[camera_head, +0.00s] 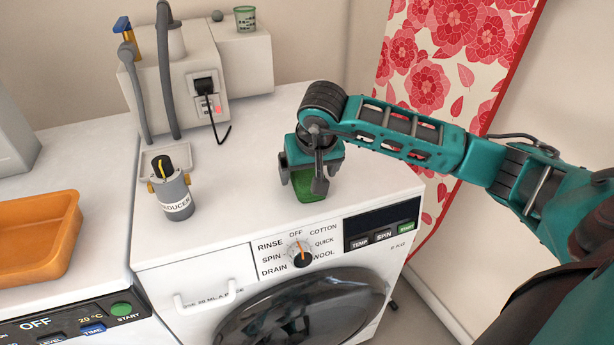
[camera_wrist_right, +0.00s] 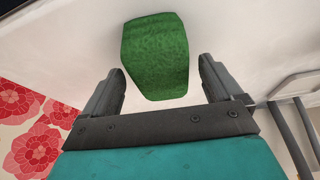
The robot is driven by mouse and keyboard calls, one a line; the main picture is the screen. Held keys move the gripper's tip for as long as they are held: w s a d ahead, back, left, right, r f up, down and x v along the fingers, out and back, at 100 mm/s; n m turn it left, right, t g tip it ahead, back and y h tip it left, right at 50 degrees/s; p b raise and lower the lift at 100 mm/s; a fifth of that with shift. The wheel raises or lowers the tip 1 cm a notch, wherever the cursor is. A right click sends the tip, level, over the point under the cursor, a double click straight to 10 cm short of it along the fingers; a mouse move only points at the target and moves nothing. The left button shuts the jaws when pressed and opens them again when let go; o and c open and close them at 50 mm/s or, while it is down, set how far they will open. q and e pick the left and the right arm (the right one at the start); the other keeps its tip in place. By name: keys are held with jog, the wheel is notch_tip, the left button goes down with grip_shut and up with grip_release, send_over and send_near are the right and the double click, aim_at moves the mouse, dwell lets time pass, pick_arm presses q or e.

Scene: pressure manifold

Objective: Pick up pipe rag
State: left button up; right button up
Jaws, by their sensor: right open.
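The pipe rag, a green block-shaped cloth (camera_head: 309,188), lies on the white top of the washing machine. My right gripper (camera_head: 304,190) is over it, pointing down, and partly hides it in the head view. In the right wrist view the green rag (camera_wrist_right: 156,58) sits ahead of and between the two fingers of my right gripper (camera_wrist_right: 163,82). The fingers are apart, with space on both sides of the rag, and it is not gripped. My left gripper is not in view.
A grey reducer bottle (camera_head: 173,192) stands left on the washer top. Behind it are a white box (camera_head: 180,85) with hoses and a plug, and a green-white cup (camera_head: 245,18). An orange tray (camera_head: 38,235) lies at far left. A red floral curtain (camera_head: 440,60) hangs right.

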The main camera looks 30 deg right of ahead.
jog(key=shift+x, duration=0.75)
jog(key=shift+c, duration=0.3)
jog(key=c, duration=1)
jog(key=shift+r, duration=0.15)
